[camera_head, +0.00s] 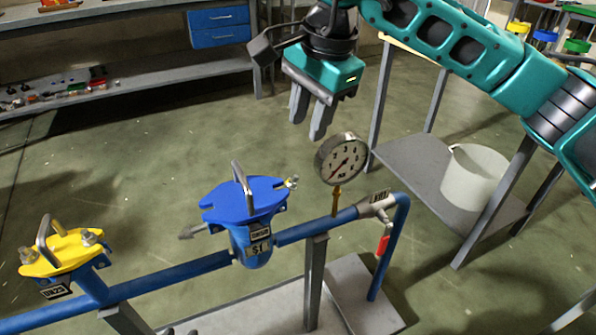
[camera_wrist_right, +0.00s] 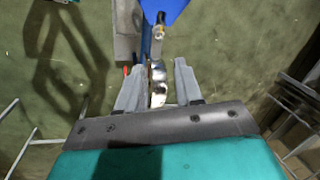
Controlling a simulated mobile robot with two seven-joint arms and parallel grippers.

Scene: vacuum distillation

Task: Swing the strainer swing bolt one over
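The blue strainer (camera_head: 254,247) marked S1 sits in the blue pipe in the head view. Its blue lid (camera_head: 240,200) carries a metal handle and also shows in the wrist view (camera_wrist_right: 170,8). One swing bolt (camera_head: 291,183) with a brass-coloured nut is at the lid's right end; it appears in the wrist view (camera_wrist_right: 160,30). Another bolt (camera_head: 192,231) sticks out sideways on the left, below the lid. My right gripper (camera_head: 311,114) is open and empty, above and to the right of the lid, touching nothing. My left gripper is not in view.
A pressure gauge (camera_head: 341,158) stands on the pipe just right of the strainer, below my right gripper. A valve with a red handle (camera_head: 383,244) is farther right. A yellow-lidded strainer (camera_head: 62,252) is at left. A white bucket (camera_head: 475,177) stands on a shelf.

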